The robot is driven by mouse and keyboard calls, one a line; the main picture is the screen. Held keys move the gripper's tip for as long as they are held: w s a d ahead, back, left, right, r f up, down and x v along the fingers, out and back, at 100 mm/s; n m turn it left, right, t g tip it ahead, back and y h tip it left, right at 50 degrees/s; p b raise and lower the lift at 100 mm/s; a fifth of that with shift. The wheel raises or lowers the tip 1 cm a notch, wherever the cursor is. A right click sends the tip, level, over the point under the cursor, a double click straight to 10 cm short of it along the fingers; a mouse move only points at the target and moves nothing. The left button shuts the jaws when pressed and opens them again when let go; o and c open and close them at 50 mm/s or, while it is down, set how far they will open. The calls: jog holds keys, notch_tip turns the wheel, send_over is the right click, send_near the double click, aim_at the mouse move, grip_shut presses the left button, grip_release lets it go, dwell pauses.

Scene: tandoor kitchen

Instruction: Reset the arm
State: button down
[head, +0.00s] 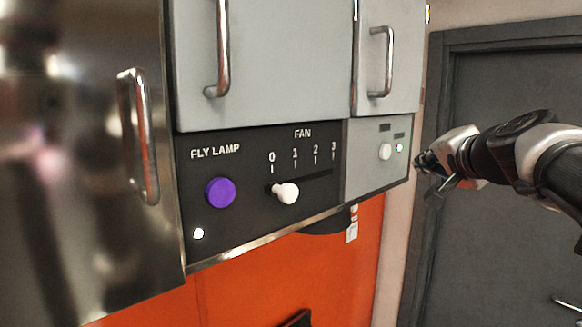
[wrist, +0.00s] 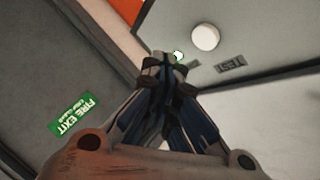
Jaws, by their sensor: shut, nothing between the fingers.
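My gripper (head: 422,162) is at the right in the head view, in front of the right end of the grey control panel. It is shut and empty. In the wrist view my gripper (wrist: 163,62) points up the picture, with its fingertips together.
The black panel (head: 240,240) carries a purple FLY LAMP button (head: 220,192), a lit white lamp (head: 198,233) and a FAN slider knob (head: 286,193). Cabinet handles (head: 219,50) stick out above. A dark door (head: 500,90) is behind my arm. A green FIRE EXIT sign (wrist: 73,113) shows in the wrist view.

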jog(key=s+a+f+n+g+y+b, duration=0.1)
jog(key=s+a+f+n+g+b, duration=0.2)
jog(key=a+f, duration=0.5)
jog(key=s+a+f+n+g+y+b, duration=0.1)
jog(key=s+a+f+n+y+b, duration=0.15)
jog(key=s+a+f, duration=0.55)
jog(key=s+f+n+g+b, duration=0.2)
jog(key=s+f+b, duration=0.1)
jog(key=s+f, duration=0.4)
jog(key=s+f+n+g+h+b, duration=0.1)
jog(key=s+f, duration=0.6)
jog(key=f, duration=0.7)
jog(key=s+a+f+n+g+h+b, duration=0.1)
jog(key=s+f+n+g+b, duration=0.2)
jog(key=s+f+b, duration=0.3)
notch_tip(320, 180, down, 5)
jog(key=shift+s+r+n, duration=0.15)
jog(key=shift+s+n, duration=0.3)
jog(key=shift+s, duration=0.05)
